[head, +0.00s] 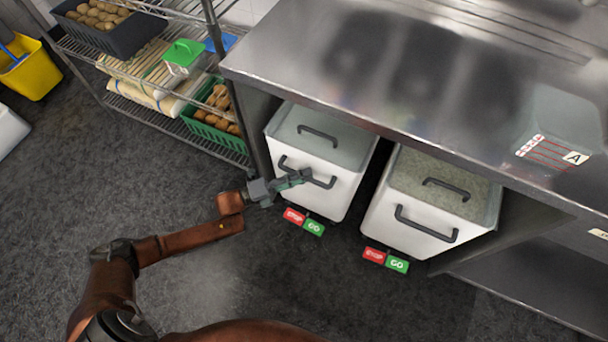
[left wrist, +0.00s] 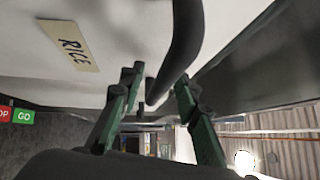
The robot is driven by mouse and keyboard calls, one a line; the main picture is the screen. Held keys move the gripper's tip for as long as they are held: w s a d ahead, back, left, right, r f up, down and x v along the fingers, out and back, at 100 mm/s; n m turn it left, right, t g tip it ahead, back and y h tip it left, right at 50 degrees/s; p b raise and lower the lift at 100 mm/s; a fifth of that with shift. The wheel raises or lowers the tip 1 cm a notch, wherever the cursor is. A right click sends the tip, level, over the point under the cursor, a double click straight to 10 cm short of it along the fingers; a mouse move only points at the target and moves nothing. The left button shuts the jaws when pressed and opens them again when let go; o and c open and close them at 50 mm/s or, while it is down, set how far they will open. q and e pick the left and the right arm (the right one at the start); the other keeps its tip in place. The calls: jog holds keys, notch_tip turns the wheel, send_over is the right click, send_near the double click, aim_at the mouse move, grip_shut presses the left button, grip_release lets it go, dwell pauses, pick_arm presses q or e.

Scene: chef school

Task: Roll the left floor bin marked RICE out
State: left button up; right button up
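The left floor bin (head: 343,196) is white with a grey lid and stands under the steel counter. Its RICE label (left wrist: 69,45) shows in the left wrist view. A dark front handle (head: 322,182) crosses its front; the handle also shows close up in the left wrist view (left wrist: 186,40). My left gripper (head: 296,179) is at the left part of this handle. In the left wrist view, its green-sided fingers (left wrist: 158,80) are apart, with the handle bar reaching between them. Whether they touch it, I cannot tell. My right gripper is out of view.
Red STOP and green GO tabs (head: 304,222) sit at the left bin's base. A second white bin (head: 412,226) stands to its right with its own tabs (head: 386,260). A wire shelf (head: 178,118) with crates stands left. The dark floor (head: 330,290) in front is clear.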

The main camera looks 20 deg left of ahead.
pick_arm(q)
jog(key=shift+c, duration=0.5)
grip_shut()
